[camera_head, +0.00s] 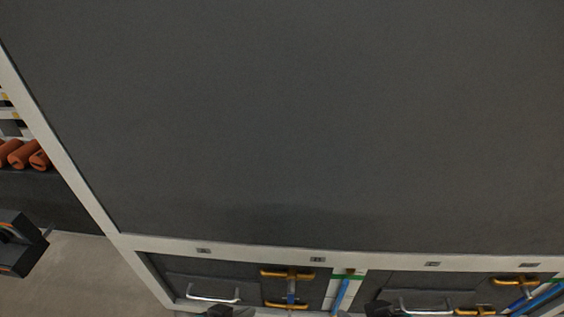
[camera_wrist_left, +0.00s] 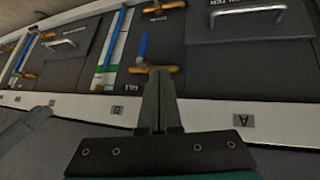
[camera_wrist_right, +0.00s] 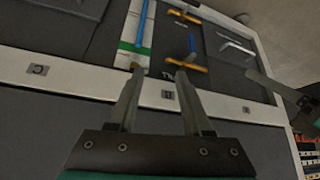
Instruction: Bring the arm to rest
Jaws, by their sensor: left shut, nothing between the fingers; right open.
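My left gripper shows in the left wrist view (camera_wrist_left: 159,72) with its two fingers together and nothing between them. It points over the pale rail (camera_wrist_left: 75,102) between labels A and B, near a yellow-ended, blue-shafted tool. My right gripper shows in the right wrist view (camera_wrist_right: 158,74) with its fingers apart and empty. It is over the rail near label B, with the tool bay beyond its tips. In the head view only dark bits at the bottom edge may be the grippers; most of both arms is out of frame.
A large dark panel (camera_head: 330,120) with a pale frame fills the head view. Below it are bays with silver handles (camera_head: 213,297) and yellow-ended tools (camera_head: 287,273). Orange rolls (camera_head: 22,153) lie at the left. Open floor (camera_head: 95,275) shows at lower left.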

